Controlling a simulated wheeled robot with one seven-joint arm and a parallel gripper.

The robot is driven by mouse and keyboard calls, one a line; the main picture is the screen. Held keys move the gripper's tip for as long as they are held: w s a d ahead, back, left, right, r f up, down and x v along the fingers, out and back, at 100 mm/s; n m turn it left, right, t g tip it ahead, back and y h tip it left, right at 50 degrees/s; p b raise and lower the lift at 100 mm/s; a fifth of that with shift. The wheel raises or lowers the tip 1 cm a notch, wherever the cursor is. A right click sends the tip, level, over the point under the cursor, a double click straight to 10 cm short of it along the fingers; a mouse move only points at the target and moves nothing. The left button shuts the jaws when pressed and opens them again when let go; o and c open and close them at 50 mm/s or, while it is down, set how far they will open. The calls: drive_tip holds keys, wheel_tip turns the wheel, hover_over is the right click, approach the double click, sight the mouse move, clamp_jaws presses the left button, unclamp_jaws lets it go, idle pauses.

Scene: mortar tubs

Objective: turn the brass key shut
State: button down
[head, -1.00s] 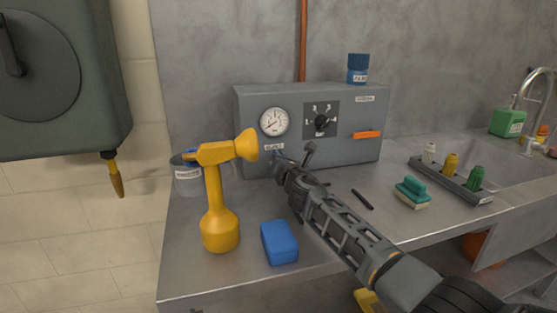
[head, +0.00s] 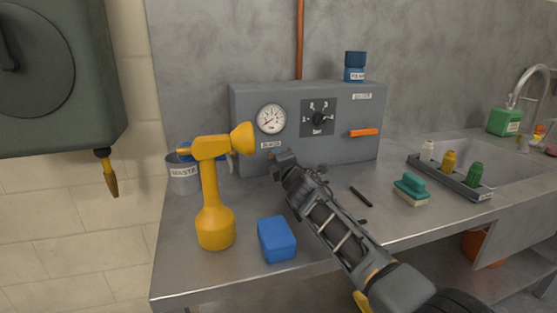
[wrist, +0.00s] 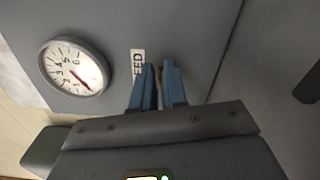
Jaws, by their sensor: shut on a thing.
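My gripper (head: 281,160) is at the lower left of the front of the grey panel box (head: 350,95), just below a small label. In the wrist view, its two blue fingers (wrist: 160,72) are close together against the box face. A sliver of brass-brown shows between them, which looks like the brass key (wrist: 167,64). The fingers cover most of the key, so its angle cannot be told. In the head view the key is hidden behind my gripper. The label (wrist: 137,65) beside the fingers is partly covered.
A gauge (head: 271,119), a black dial (head: 318,118) and an orange handle (head: 364,132) are on the box. A black stick (head: 361,196) lies to the right.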

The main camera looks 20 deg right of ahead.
drive_tip(key=shift+f+m+b, duration=0.25)
drive_tip(key=shift+m+b, duration=0.05)
drive_tip(key=shift+m, duration=1)
drive_tip(key=c, duration=1.2)
unclamp_jaws()
drive_tip(key=shift+o, duration=0.2)
drive_tip(key=shift+r, duration=0.1)
drive_tip(key=shift+s+p, duration=1.3)
drive_tip(key=shift+s, duration=2.6)
